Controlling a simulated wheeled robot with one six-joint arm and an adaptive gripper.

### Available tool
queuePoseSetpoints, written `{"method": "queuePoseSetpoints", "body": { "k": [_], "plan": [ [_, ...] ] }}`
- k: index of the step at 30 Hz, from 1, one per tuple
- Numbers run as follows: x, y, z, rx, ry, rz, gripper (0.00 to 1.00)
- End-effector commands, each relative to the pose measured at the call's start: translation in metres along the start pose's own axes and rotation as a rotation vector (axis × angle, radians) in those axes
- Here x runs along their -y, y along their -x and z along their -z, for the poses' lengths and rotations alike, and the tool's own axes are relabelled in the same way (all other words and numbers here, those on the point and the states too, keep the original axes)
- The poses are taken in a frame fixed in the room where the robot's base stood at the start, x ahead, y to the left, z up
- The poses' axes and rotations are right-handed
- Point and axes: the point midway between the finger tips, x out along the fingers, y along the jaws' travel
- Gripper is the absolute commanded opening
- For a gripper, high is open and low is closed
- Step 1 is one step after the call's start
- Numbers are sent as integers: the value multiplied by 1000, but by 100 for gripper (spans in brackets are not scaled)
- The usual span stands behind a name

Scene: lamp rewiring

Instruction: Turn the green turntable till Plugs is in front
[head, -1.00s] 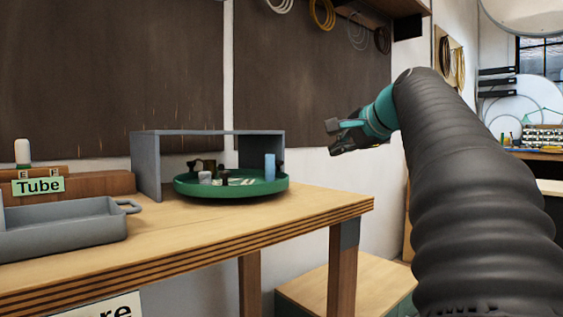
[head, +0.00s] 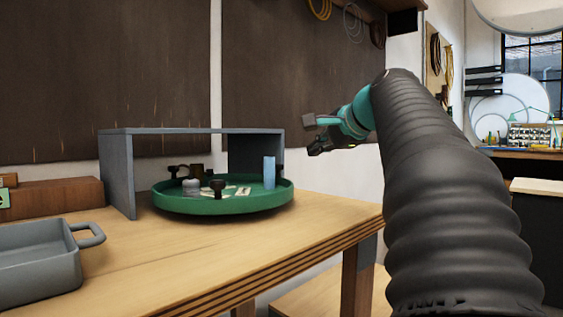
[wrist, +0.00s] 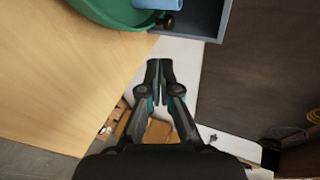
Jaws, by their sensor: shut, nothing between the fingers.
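The green turntable (head: 225,206) is a round tray with a raised rim on the wooden bench, partly under a grey open-fronted housing (head: 119,172). On it stand a light blue block (head: 269,173), several dark knobs and small pale items. I cannot make out a Plugs label. My gripper (head: 312,135) is in the air to the right of the turntable and above bench height, apart from it. In the wrist view my gripper (wrist: 158,62) has its fingers together and empty. The turntable's edge (wrist: 112,14) shows at the top of that view.
A grey tray (head: 35,270) with a handle sits at the bench's left front. The wooden bench top (head: 190,260) is clear in front of the turntable. A dark board (head: 110,70) covers the wall behind. The bench's right edge lies below my gripper.

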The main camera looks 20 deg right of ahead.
Motion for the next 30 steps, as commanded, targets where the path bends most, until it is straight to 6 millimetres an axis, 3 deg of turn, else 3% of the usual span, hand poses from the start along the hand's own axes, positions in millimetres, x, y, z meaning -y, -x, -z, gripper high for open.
{"method": "queuePoseSetpoints", "body": {
  "k": [5, 21, 30],
  "plan": [
    [0, -13, 0, 1, 1, 0, 0],
    [2, -109, -1, 3, 1, 0, 0],
    [11, -135, 0, 0, 1, 1, 0]
  ]
}}
